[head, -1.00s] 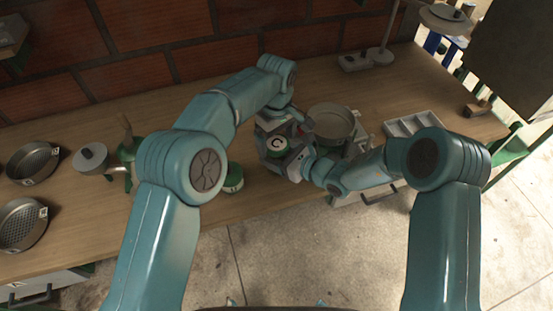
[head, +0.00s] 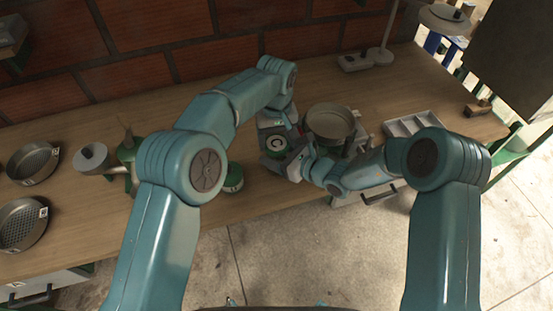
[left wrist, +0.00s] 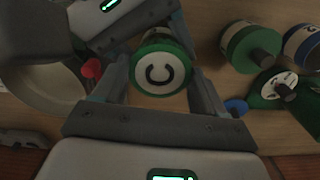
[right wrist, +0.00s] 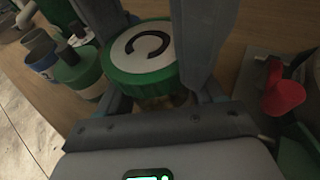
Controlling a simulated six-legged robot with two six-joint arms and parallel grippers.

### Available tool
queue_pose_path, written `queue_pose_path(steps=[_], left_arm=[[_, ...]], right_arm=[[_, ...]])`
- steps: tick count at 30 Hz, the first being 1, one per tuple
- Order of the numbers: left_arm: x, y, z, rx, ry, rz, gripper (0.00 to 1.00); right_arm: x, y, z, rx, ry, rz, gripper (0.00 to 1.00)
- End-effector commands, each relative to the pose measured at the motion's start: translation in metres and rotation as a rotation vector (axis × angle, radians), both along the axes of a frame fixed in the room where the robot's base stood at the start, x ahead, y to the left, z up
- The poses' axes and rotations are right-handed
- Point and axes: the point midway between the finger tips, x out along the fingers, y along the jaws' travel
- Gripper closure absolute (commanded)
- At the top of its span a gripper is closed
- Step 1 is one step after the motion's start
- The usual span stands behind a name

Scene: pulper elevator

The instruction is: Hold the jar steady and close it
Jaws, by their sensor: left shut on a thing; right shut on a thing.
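The jar (head: 277,146) stands on the wooden bench, with a green lid that has a white top and a dark C-shaped mark. My right gripper (head: 297,162) comes from the front right and is shut around the lid. The fingers hide most of the jar's body and the exact contacts.
A round pan (head: 331,121) stands close behind and right of the jar. A second green-topped container (head: 233,178) is to the left. A grey compartment tray (head: 412,125) lies to the right. A red knob (right wrist: 284,97) is near my right gripper. The bench's front edge is close.

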Motion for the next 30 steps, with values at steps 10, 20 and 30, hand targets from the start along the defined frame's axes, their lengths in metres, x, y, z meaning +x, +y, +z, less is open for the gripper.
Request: queue_pose_path(steps=[10, 20, 30], left_arm=[[0.000, 0.000, 0.000, 0.001, 0.001, -0.090, 0.65], [0.000, 0.000, 0.000, 0.000, 0.001, -0.088, 0.03], [0.000, -0.002, 0.034, -0.003, -0.004, -0.088, 0.03]], right_arm=[[0.001, -0.001, 0.000, 0.001, 0.000, -0.002, 1.00], [0.000, 0.000, 0.000, 0.001, -0.001, -0.001, 1.00], [0.000, 0.000, 0.000, 0.000, 0.000, 0.001, 1.00]])
